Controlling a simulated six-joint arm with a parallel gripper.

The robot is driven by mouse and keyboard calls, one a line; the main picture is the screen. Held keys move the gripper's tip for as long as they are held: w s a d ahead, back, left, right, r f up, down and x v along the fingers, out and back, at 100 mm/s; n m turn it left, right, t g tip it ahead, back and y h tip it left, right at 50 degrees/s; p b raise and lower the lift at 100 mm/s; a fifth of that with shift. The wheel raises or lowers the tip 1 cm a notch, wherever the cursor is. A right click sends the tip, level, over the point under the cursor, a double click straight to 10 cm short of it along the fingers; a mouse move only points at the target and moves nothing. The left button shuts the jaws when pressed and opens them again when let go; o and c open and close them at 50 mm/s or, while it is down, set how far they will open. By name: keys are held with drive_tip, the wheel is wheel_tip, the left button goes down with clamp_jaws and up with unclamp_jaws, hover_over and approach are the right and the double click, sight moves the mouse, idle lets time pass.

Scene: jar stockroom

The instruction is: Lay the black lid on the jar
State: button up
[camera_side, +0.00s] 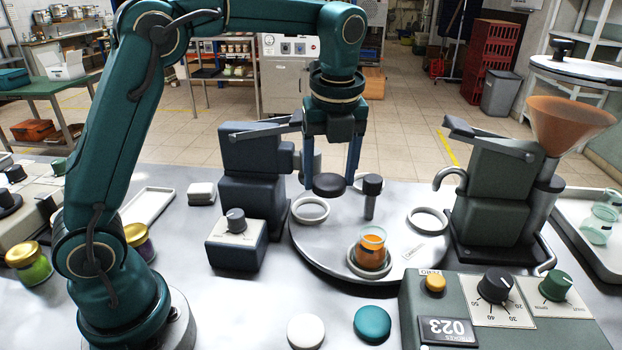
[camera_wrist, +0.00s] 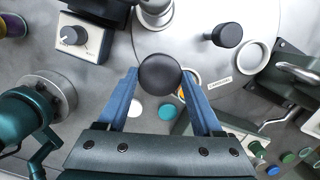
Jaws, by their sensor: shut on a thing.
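My gripper (camera_side: 330,178) is shut on the black lid (camera_side: 328,187) and holds it level in the air above the round turntable (camera_side: 335,262). In the wrist view the black lid (camera_wrist: 160,74) sits between the tips of my two blue fingers. The open glass jar (camera_side: 371,250) with orange contents stands upright in a ring holder at the near side of the turntable. The lid is apart from the jar, higher and to its left in the side view. In the wrist view the lid and a finger hide most of the jar (camera_wrist: 182,92).
A dark knobbed post (camera_side: 371,196) rises from the turntable, close to the lid. Empty rings (camera_side: 310,210) sit on the turntable. A white lid (camera_side: 305,331) and a teal lid (camera_side: 373,324) lie in front. Machines (camera_side: 252,170) and a funnel (camera_side: 568,125) flank it.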

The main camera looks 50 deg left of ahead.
drive_tip(key=w+d+m+h, duration=0.1)
drive_tip(key=w+d+m, duration=0.2)
drive_tip(key=d+m, duration=0.45)
drive_tip(key=shift+t, duration=0.4)
drive_tip(key=shift+f, duration=2.65)
drive_tip(key=shift+f, duration=0.7)
idle(0.3)
drive_tip(key=o, duration=1.3)
drive_tip(key=shift+o, duration=0.2)
drive_tip(key=shift+r, duration=0.15)
wheel_tip(320, 180, up, 7)
